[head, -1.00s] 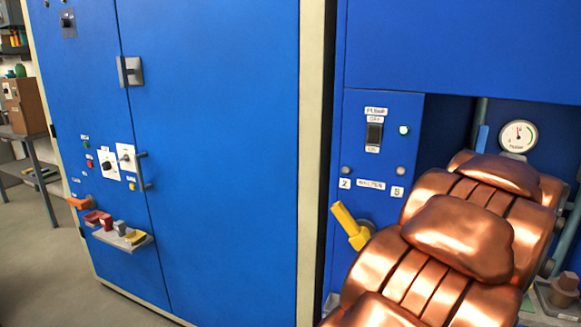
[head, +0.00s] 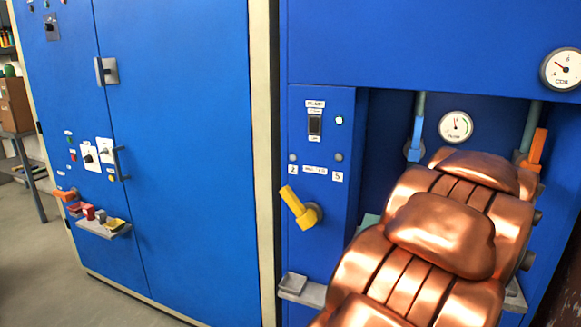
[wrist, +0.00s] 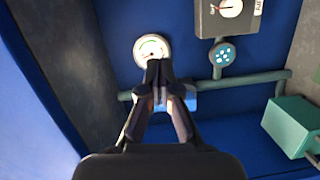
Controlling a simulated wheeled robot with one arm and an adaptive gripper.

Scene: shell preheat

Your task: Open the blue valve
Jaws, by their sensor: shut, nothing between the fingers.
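The blue valve (head: 415,138) has a light blue handle that stands upright along a grey vertical pipe in the recess of the blue cabinet, in the head view. In the wrist view, a light blue part (wrist: 180,102), which looks like this valve, shows on a grey-green horizontal pipe, partly hidden behind my fingers. My gripper (wrist: 158,66) is shut and empty, its tips in front of a round gauge (wrist: 151,48). I cannot tell whether it touches the valve. In the head view my copper-coloured arm reaches into the recess and hides the gripper.
An orange valve handle (head: 537,147) is at the right of the recess, a yellow lever (head: 298,205) at its left. Gauges (head: 455,127) hang on the wall. A green box (wrist: 292,126) sits on the right in the wrist view. A small ledge (head: 303,292) juts out below.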

